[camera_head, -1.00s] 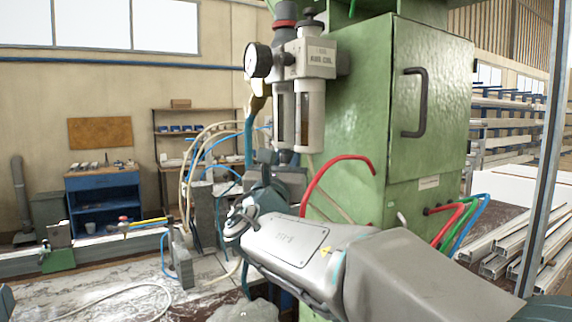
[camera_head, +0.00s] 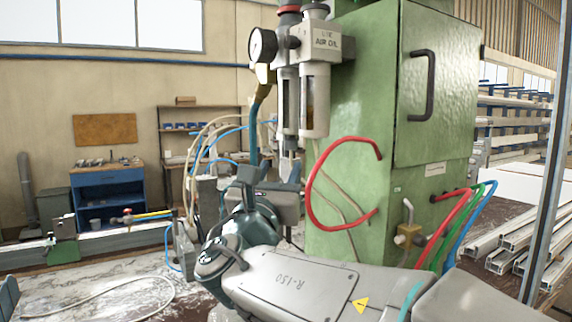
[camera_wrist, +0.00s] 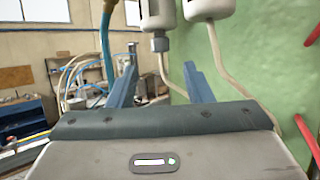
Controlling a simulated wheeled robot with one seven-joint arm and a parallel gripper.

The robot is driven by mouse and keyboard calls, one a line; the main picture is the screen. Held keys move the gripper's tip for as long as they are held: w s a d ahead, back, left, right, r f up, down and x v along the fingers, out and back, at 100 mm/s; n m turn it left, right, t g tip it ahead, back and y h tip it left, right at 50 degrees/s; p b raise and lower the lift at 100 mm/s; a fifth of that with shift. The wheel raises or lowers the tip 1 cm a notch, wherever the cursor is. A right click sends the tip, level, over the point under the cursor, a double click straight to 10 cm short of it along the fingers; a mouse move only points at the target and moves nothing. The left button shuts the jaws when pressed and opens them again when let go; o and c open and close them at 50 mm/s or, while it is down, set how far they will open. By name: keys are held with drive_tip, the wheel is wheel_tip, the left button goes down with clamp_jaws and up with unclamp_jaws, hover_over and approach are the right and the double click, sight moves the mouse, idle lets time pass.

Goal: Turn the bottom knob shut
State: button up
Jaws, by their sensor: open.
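The air unit on the green machine has two hanging bowls (camera_head: 314,100). In the wrist view, a small grey knob (camera_wrist: 159,43) sits at the bottom of the left bowl (camera_wrist: 157,15), with a pale hose below it. I take this to be the bottom knob; its turned position cannot be read. My gripper (camera_head: 270,172) is just below the bowls in the head view. In the wrist view, my gripper (camera_wrist: 160,72) is open, its blue-grey fingers spread on either side of the knob's line. The knob appears beyond and above the fingers, apart from them.
The green cabinet (camera_head: 440,90) stands close on the right. A red hose (camera_head: 313,205) loops out beside my arm. A pressure gauge (camera_head: 262,46) is on the unit's left. A brass valve (camera_head: 408,236) is low on the cabinet. Several hoses hang behind my gripper.

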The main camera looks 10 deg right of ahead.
drive_tip(key=shift+b+v, duration=0.3)
drive_tip(key=shift+v, duration=1.95)
